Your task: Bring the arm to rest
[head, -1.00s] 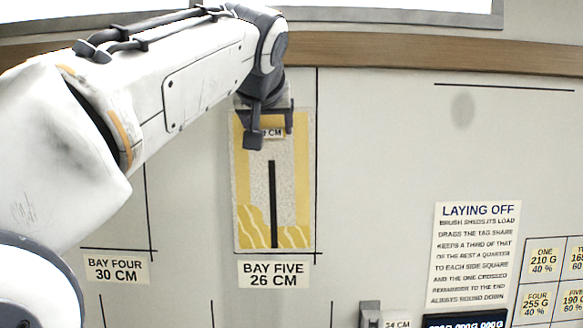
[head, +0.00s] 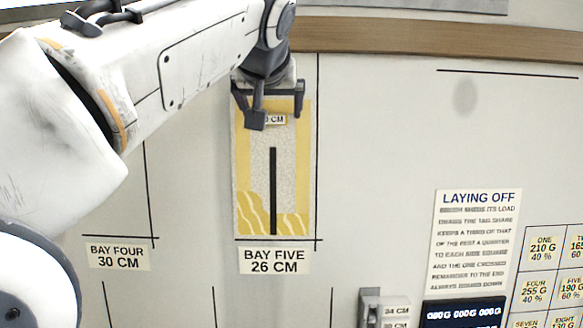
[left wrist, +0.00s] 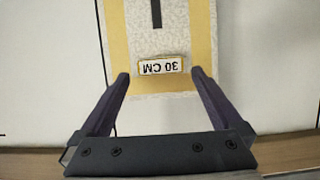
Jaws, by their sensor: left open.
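My left gripper (head: 277,116) is at the top of a patterned wallpaper strip (head: 258,170) in bay five. In the left wrist view the gripper (left wrist: 160,78) is open, its two fingers spread on either side of a small "30 CM" label (left wrist: 161,66) on the strip. Nothing is between the fingers except the strip and label beyond them; I cannot tell whether the fingertips touch the strip. The strip has yellow edges, a speckled middle, a black vertical bar and wavy yellow shapes low down. My right gripper is not in view.
A "BAY FIVE 26 CM" label (head: 274,261) is below the strip, and a "BAY FOUR 30 CM" label (head: 118,256) is to its left. A wooden rail (head: 430,39) runs above. A "LAYING OFF" notice (head: 476,245) and dark display (head: 463,314) are at right. The wall between is clear.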

